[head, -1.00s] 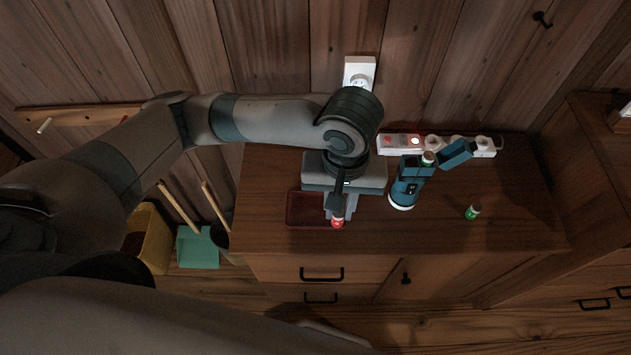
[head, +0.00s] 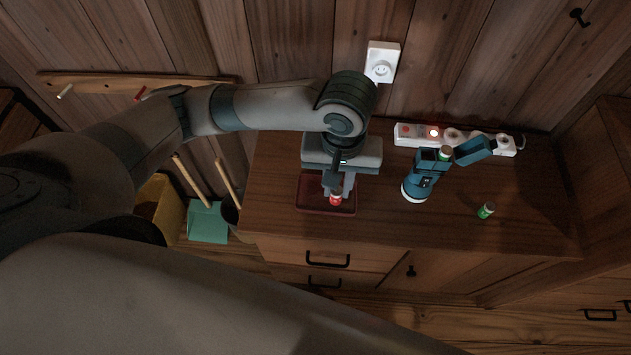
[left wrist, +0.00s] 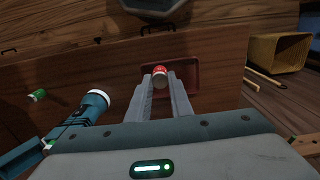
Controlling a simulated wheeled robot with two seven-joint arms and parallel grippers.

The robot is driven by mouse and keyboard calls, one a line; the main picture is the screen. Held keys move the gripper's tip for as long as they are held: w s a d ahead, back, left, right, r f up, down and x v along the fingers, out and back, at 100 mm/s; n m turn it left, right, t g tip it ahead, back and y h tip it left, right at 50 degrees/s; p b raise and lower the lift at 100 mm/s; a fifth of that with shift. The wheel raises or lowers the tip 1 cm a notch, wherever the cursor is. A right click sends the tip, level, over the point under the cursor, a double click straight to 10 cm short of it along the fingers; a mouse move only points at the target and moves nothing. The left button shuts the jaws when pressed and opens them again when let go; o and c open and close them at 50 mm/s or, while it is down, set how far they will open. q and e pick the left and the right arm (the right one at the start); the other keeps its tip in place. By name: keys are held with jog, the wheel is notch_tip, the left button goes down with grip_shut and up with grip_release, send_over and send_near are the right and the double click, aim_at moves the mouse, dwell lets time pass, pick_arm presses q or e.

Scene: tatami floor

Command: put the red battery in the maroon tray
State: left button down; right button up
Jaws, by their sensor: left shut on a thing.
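The red battery (head: 336,199) is between the fingertips of my left gripper (head: 337,192), which is shut on it. In the left wrist view the battery (left wrist: 160,73) shows at the fingertips, its pale end toward the camera. The maroon tray (head: 306,197) lies on the cabinet top, and the battery is over it in the head view. The tray (left wrist: 186,72) also shows behind the fingers in the left wrist view. I cannot tell whether the battery touches the tray floor. My right gripper is not in view.
Another green battery (head: 486,211) lies farther right. A white power strip (head: 411,133) runs along the back. The cabinet top in front is clear.

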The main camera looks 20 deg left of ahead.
pick_arm(q)
jog(key=w+a+f, duration=0.3)
jog(key=a+f, duration=0.1)
jog(key=a, duration=0.2)
jog(key=shift+w, duration=0.15)
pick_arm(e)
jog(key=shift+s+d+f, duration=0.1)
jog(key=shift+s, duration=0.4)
pick_arm(q)
jog(key=shift+a+f, duration=0.1)
jog(key=shift+f, duration=0.05)
notch_tip(320, 180, down, 3)
jog(key=shift+f+p, duration=0.1)
jog(key=shift+p, duration=0.2)
jog(key=shift+f, duration=0.35)
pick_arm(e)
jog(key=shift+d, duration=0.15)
